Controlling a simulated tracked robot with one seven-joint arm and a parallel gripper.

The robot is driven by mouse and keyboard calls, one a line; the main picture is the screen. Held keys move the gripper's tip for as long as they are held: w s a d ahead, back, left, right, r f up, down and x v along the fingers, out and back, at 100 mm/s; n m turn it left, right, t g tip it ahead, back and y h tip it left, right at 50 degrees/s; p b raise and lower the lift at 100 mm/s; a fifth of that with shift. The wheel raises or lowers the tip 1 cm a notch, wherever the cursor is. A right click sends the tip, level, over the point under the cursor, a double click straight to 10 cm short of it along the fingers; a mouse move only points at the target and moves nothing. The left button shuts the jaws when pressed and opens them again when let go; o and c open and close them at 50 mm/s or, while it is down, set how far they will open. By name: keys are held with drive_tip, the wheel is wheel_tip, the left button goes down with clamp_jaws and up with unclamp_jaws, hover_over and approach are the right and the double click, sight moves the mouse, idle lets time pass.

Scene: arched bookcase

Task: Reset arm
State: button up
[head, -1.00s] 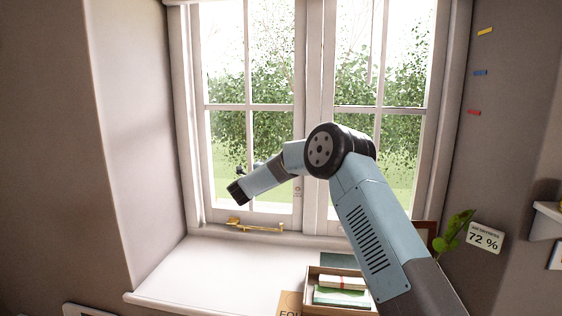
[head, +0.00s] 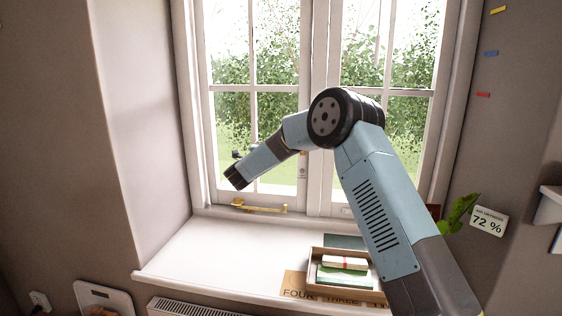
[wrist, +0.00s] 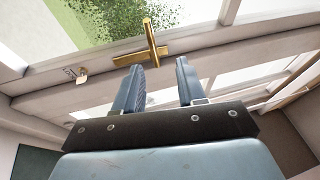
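My arm reaches up from the lower right in the head view and bends at a dark round joint. Its end points down to the left in front of the window (head: 310,120). In the wrist view my gripper (wrist: 160,80) shows two blue-grey fingers standing apart with nothing between them. Beyond the fingertips is a brass window handle (wrist: 150,42) on the white frame. I cannot tell how far the fingers are from it. In the head view the fingers are mostly hidden by the arm's end.
A wooden box (head: 318,272) with books stands on the white sill (head: 210,250), whose left part is clear. A brass latch (head: 260,207) lies along the bottom of the window frame. A plant (head: 462,212) and a humidity sign (head: 488,221) are at the right.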

drive_tip(key=s+d+r+n+t+y, duration=0.15)
drive_tip(key=s+r+n+y, duration=0.25)
drive_tip(key=r+n+y, duration=0.7)
drive_tip(key=s+d+r+n+g+y, duration=0.1)
drive_tip(key=s+d+r+n+g, duration=0.15)
drive_tip(key=s, duration=0.25)
drive_tip(key=s+d+r+n+g, duration=0.1)
drive_tip(key=s+d+r+n, duration=0.25)
drive_tip(key=s, duration=0.25)
drive_tip(key=s+d+f+n+g+h, duration=0.1)
drive_tip(key=s+d, duration=0.6)
drive_tip(key=s, duration=0.7)
drive_tip(key=s+d+f+n+g+h, duration=0.1)
drive_tip(key=s+d+f+n+g, duration=0.2)
drive_tip(key=s, duration=1.2)
drive_tip(key=s+d+f+n+g, duration=0.2)
drive_tip(key=s+d+f+g, duration=0.4)
drive_tip(key=s+d+f, duration=0.3)
drive_tip(key=s+d, duration=0.3)
drive_tip(key=s, duration=0.2)
drive_tip(key=shift+s+d+g+h, duration=0.25)
drive_tip(key=shift+s+g+h, duration=0.05)
drive_tip(key=shift+h, duration=0.1)
